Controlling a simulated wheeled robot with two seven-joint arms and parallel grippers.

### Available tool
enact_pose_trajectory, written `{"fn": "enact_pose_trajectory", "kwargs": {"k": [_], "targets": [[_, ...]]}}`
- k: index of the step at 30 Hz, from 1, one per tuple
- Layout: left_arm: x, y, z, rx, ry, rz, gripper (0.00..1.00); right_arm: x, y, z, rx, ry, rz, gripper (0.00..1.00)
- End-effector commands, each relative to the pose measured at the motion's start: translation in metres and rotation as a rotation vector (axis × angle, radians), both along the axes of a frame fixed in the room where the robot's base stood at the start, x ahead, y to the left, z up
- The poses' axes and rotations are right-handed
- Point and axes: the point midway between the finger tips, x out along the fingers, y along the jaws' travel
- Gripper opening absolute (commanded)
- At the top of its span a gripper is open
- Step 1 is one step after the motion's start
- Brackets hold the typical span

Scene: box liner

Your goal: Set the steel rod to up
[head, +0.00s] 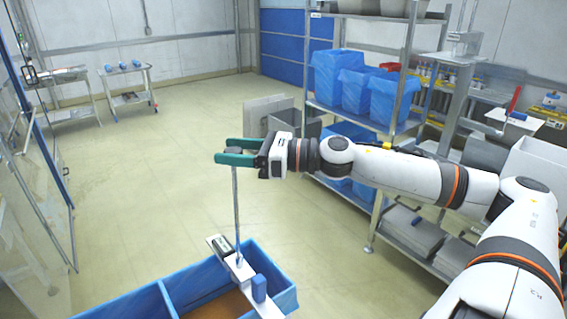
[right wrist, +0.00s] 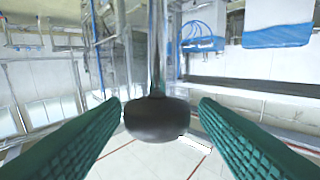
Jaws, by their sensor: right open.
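The steel rod (head: 237,210) stands nearly upright from a light metal plate (head: 238,268) across the blue-lined box. A dark knob (head: 233,151) tops the rod. My right gripper (head: 221,150) is open around the knob, with one green finger on each side. In the right wrist view the black knob (right wrist: 157,118) sits between the two green fingers, with a gap on both sides. The rod (right wrist: 157,50) runs away from the knob there. My left gripper is not in view.
The blue-lined box (head: 270,262) stands at the bottom of the head view, and a small blue block (head: 259,289) is on the plate. A metal shelf (head: 395,124) with blue-lined bins stands behind my right arm. The floor left of the rod is clear.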

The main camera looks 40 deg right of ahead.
Motion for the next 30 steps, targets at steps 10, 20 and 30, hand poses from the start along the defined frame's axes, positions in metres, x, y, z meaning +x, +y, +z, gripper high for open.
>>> {"fn": "enact_pose_trajectory", "kwargs": {"k": [10, 20, 30], "targets": [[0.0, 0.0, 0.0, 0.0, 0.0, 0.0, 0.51, -0.013, -0.01, -0.002, 0.005, 0.004, 0.001, 0.55], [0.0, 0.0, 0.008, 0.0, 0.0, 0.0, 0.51, -0.047, -0.04, 0.0, 0.005, -0.002, -0.006, 0.55], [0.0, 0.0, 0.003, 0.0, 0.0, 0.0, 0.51, -0.074, -0.06, 0.001, -0.001, -0.001, -0.003, 0.55]]}}
